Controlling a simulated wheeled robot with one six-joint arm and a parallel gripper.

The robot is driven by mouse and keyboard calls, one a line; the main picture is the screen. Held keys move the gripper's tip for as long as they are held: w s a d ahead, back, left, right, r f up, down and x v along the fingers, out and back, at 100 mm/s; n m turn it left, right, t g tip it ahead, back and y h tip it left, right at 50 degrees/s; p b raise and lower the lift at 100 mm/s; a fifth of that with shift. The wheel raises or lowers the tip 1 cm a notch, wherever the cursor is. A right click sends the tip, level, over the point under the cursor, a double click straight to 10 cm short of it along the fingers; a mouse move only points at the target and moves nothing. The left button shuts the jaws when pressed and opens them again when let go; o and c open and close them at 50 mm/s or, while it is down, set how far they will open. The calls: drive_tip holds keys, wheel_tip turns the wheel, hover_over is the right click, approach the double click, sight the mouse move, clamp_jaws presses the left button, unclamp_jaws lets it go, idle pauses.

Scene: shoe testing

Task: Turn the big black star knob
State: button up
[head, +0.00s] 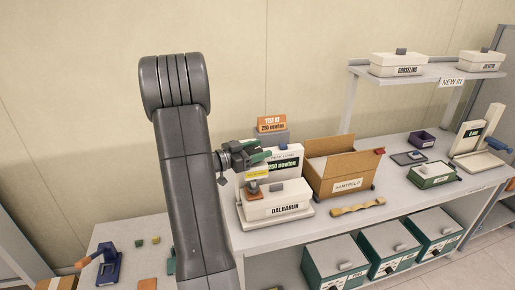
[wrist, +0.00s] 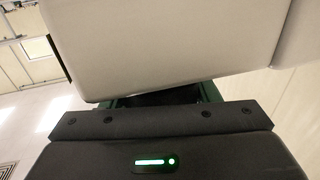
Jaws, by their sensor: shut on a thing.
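My gripper (head: 258,150) is at the upper left of the white test machine (head: 291,163), which carries a "250 newton" label. Its green fingers point right towards the machine. In the wrist view, a dark thing (wrist: 152,98) sits between the green fingers, just under the pale machine body (wrist: 170,45). It looks like the black star knob, but its star shape is hidden. The gripper is shut on it. In the head view, the knob cannot be made out behind the gripper.
An orange "TEST AT 250 newton" sign (head: 271,124) stands behind the machine. An open cardboard box (head: 342,170) is close on its right. A blue device (head: 107,265) is at lower left.

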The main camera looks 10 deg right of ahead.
drive_tip(key=o, duration=1)
drive_tip(key=b+v, duration=0.3)
drive_tip(key=v, duration=1)
drive_tip(key=shift+a, duration=0.4)
idle(0.3)
